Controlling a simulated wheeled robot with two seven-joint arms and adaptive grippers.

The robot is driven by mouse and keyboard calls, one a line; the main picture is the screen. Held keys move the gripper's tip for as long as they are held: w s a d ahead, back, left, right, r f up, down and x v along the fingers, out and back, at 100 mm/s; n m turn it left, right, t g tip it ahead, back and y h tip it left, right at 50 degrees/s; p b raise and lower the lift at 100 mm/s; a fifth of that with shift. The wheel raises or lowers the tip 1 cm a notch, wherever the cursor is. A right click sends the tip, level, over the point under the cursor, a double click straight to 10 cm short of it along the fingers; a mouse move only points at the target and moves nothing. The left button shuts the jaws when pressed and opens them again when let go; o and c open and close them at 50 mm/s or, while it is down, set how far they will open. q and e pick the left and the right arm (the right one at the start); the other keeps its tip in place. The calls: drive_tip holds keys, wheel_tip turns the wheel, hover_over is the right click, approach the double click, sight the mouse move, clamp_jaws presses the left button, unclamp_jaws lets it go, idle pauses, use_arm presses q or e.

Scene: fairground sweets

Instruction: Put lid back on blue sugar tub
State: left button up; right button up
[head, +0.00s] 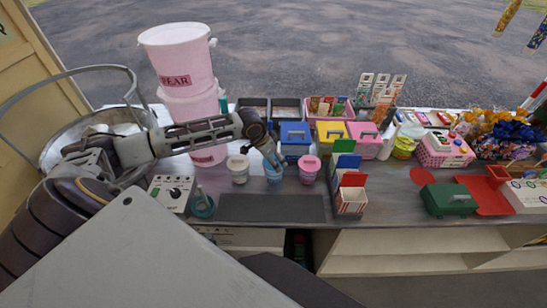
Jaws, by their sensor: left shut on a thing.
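The blue sugar tub (274,176) stands on the counter between a cream tub and a pink tub. My left gripper (273,158) points down at the top of the blue tub and is shut on what looks like its blue lid. The fingers hide most of the lid and the tub's rim, so I cannot tell whether the lid is seated or just above the rim. My right gripper is not in view.
The cream tub (238,169) and pink tub (309,169) stand close on either side, both lidded. A dark mat (270,208) lies clear in front. A blue box (295,139) stands behind, a striped card holder (350,201) to the right, tall pink buckets (190,105) behind left.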

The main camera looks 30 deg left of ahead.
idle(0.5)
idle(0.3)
use_arm(q)
drive_tip(key=o, duration=0.8)
drive_tip(key=shift+c, duration=0.2)
drive_tip(key=shift+o, duration=0.6)
drive_tip(key=shift+r+p, duration=0.1)
drive_tip(key=shift+p, duration=0.2)
drive_tip(key=shift+r+p, duration=0.65)
drive_tip(key=shift+r, duration=2.75)
